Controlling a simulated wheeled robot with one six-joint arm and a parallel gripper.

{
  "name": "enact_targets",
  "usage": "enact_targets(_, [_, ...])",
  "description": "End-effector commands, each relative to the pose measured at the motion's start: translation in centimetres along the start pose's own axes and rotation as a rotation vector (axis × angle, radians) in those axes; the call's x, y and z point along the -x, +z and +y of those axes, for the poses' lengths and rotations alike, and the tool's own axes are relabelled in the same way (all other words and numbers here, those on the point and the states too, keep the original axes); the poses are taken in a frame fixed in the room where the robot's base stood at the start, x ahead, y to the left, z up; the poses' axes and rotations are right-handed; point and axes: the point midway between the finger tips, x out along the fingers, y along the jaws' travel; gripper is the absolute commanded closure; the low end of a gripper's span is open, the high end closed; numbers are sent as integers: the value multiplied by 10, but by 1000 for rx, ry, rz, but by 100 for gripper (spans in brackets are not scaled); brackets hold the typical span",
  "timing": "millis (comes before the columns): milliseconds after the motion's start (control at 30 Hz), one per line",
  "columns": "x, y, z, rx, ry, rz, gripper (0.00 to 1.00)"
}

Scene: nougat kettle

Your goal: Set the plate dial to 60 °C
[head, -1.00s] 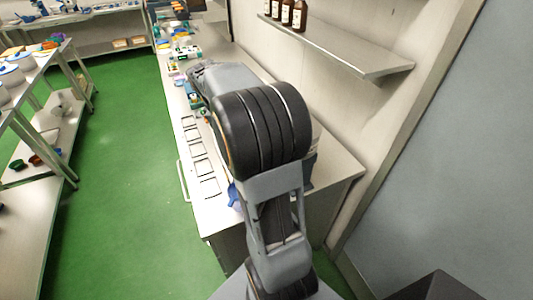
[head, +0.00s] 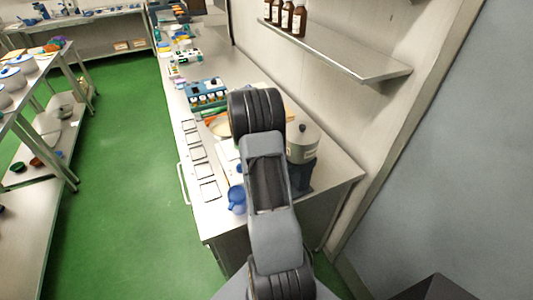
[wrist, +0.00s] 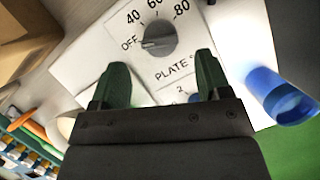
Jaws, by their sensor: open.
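The plate dial (wrist: 160,39) is a dark grey round knob on a white panel (wrist: 88,50) in the wrist view. OFF, 40, 60 and 80 are printed around it, with "PLATE °" below. A light mark on the knob appears to point toward OFF. My gripper (wrist: 161,82) is open, its two dark green fingers apart with nothing between them. In the wrist view the fingertips appear just below the knob, on either side of the PLATE lettering; touching cannot be told. In the head view my arm hides the gripper and the dial.
A blue jug (head: 237,199) stands near the bench's front end, and it also shows in the wrist view (wrist: 285,96). A grey lidded vessel (head: 302,145) stands to the right. A blue rack of vials (head: 207,94) is farther back. Flat square frames (head: 203,171) line the left edge.

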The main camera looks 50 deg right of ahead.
Motion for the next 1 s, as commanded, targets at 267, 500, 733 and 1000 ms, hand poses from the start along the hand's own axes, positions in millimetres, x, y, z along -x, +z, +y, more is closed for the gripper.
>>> enact_targets(267, [-34,0,0,0,-2,0,30])
enact_targets(500, [-44,0,0,0,0,0,30])
enact_targets(733, [-44,0,0,0,0,0,30])
enact_targets(1000, [-44,0,0,0,0,0,53])
